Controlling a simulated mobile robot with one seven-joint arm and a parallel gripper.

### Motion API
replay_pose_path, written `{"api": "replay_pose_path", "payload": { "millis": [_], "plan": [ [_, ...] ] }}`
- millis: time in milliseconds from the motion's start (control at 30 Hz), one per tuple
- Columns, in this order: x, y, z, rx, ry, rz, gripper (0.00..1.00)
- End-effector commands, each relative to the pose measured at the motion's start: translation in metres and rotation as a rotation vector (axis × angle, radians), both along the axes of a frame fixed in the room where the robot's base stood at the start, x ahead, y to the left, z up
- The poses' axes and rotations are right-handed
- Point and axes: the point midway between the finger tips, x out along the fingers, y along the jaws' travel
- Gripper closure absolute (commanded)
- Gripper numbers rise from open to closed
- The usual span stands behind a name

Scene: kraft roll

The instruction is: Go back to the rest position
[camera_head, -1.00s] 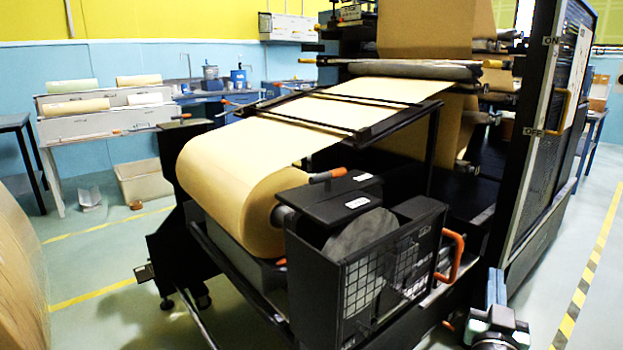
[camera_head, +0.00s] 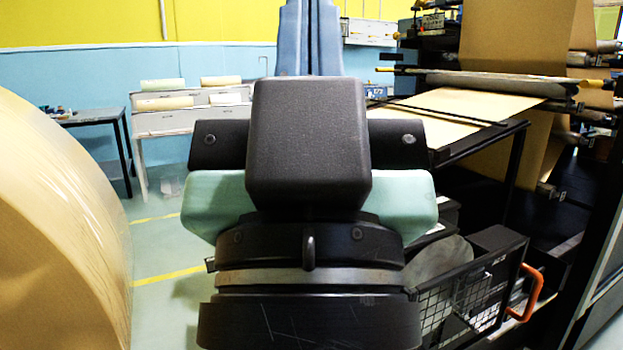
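My gripper (camera_head: 309,40) stands upright in the middle of the camera_head view, close to the camera and seen from behind. A dark block, a black crossbar and pale green sides make up its body, above a black and grey wrist. Blue finger parts rise behind the block to the top edge of the picture. No held thing shows. The kraft paper web (camera_head: 455,108) runs over the machine at right.
A large kraft roll (camera_head: 55,230) fills the left edge, close by. The machine's guard box (camera_head: 470,300) with an orange handle (camera_head: 527,292) stands at lower right. A bench with small rolls (camera_head: 185,122) is at the back left. Green floor shows between roll and arm.

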Motion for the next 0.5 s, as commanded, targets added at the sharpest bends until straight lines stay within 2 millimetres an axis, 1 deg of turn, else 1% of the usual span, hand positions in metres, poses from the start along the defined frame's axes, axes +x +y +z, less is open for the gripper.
{"api": "replay_pose_path", "payload": {
  "millis": [33,167,500],
  "plan": [
    [0.000,0.000,0.027,0.000,0.000,0.000,1.00],
    [0.000,0.000,0.064,0.000,0.000,0.000,1.00],
    [0.001,0.000,0.169,0.000,0.000,0.000,1.00]
  ]
}}
